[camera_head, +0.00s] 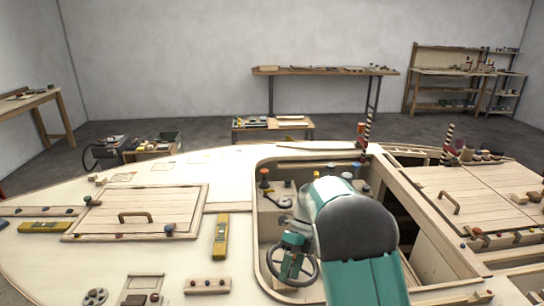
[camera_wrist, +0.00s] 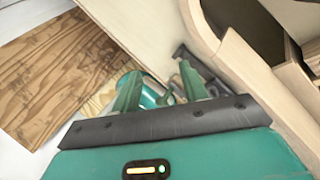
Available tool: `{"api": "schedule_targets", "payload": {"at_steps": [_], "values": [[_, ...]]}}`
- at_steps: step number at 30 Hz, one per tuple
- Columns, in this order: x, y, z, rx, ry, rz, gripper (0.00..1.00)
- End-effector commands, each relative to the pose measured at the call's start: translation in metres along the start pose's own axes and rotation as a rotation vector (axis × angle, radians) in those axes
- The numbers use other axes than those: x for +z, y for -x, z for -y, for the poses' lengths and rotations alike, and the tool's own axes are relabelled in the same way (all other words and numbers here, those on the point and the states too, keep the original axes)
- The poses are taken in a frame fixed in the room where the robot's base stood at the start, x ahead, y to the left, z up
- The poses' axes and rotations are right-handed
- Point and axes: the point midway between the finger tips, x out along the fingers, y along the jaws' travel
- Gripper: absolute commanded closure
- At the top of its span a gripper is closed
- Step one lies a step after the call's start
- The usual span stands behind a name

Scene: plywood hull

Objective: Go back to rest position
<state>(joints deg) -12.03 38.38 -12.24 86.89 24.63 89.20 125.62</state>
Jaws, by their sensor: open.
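My gripper (camera_wrist: 160,78) shows in the wrist view with two green fingers spread apart. I see nothing held between them. Beyond the fingers are a teal rounded item and a dark clamp-like item (camera_wrist: 183,55), partly hidden by the fingers. In the head view my teal arm with its grey joint reaches over the recessed cockpit (camera_head: 268,225) in the plywood deck. The arm hides part of the cockpit, and the gripper's fingers are not clear there. A dark wheel (camera_head: 271,262) shows beside the arm, low in the cockpit.
A hatch panel with a handle (camera_head: 140,195) lies left, beside a yellow level (camera_head: 221,237). Right are an open bay (camera_head: 402,220) and another hatch panel (camera_head: 455,186). Striped posts (camera_head: 448,140) stand at the cockpit's far right. A brown wood sheet (camera_wrist: 55,75) shows in the wrist view.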

Motion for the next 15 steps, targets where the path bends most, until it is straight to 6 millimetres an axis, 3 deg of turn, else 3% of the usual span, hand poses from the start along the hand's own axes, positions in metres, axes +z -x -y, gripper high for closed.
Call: {"api": "schedule_targets", "payload": {"at_steps": [6,15], "values": [[-0.040,0.041,-0.039,-0.144,0.358,0.070,0.56],[-0.104,0.073,-0.093,-0.412,0.911,0.052,0.56]]}}
